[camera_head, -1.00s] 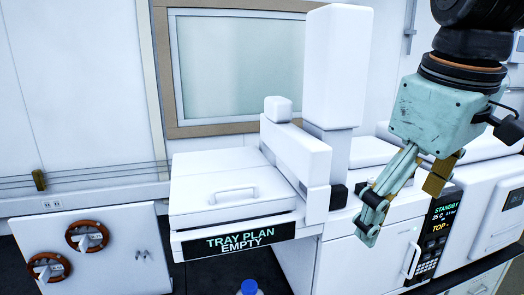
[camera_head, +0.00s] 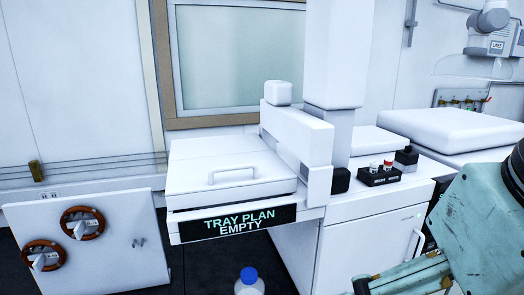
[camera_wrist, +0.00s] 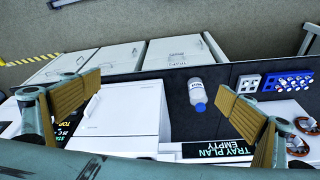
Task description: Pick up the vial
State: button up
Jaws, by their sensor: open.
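Small vials with a white cap (camera_head: 374,166) and a red cap (camera_head: 388,165) stand upright in a black holder (camera_head: 380,178) on the white bench, in the head view. My gripper (camera_wrist: 160,96) is open and empty, its two ribbed fingers spread wide in the wrist view. In the head view, part of my gripper shows at the lower right, in front of the bench and below the holder, with its tips hard to make out. The wrist view also shows a blue rack (camera_wrist: 272,88) with several small white-and-blue pieces; I cannot tell if they are vials.
A blue-capped bottle (camera_head: 249,283) stands low in front; it also shows in the wrist view (camera_wrist: 197,95). A white instrument with a "TRAY PLAN EMPTY" sign (camera_head: 237,223) and a tall column (camera_head: 335,60) stands left of the holder. A cabinet with red knobs (camera_head: 83,223) is farther left.

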jog(key=shift+f, duration=0.1)
jog(key=shift+c, duration=0.2)
jog(key=c, duration=2.4)
